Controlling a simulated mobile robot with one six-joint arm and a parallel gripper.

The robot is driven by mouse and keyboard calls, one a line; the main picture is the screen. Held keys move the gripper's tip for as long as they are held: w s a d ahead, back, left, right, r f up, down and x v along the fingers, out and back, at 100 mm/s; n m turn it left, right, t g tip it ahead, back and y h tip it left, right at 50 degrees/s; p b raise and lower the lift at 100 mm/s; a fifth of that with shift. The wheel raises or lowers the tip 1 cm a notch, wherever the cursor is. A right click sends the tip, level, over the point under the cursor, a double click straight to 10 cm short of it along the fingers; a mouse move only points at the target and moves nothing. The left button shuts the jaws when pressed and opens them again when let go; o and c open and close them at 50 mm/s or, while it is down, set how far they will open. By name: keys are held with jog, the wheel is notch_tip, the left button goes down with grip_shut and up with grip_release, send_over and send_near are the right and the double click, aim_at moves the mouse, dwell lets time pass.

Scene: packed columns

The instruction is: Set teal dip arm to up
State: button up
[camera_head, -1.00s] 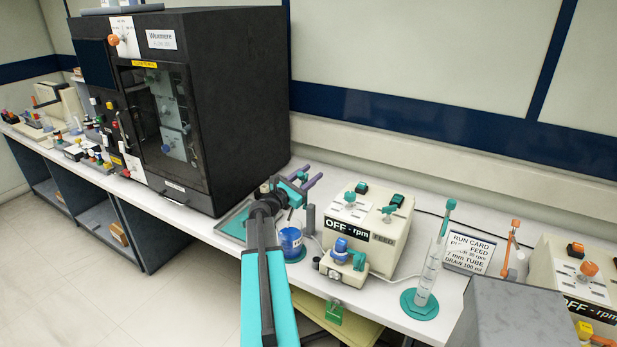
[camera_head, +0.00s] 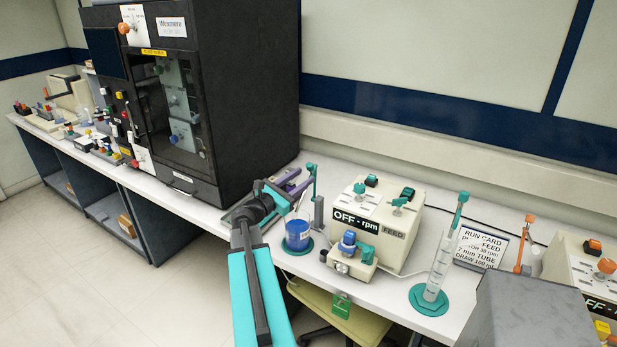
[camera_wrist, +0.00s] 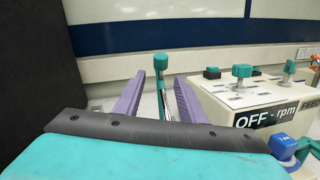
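The teal dip arm (camera_head: 312,178) is a thin post with a teal knob, standing nearly upright behind the blue-filled beaker (camera_head: 297,236). In the wrist view, the dip arm's teal knob (camera_wrist: 160,62) and metal rod show between my fingers, ahead of the palm. My gripper (camera_head: 297,182) is over the bench, left of and close to the dip arm, with two purple fingers spread apart. In the wrist view my gripper (camera_wrist: 158,92) is open, with a gap on both sides of the rod. I cannot tell whether a finger touches it. The rod's lower end is hidden.
A cream pump box (camera_head: 370,228) reading OFF rpm stands right of the beaker. A large black cabinet (camera_head: 245,90) stands close on the left. A measuring cylinder (camera_head: 440,262) on a teal base and a run card (camera_head: 482,247) stand farther right.

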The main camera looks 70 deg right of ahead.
jog(key=shift+b+v, duration=0.45)
jog(key=shift+v, duration=1.7)
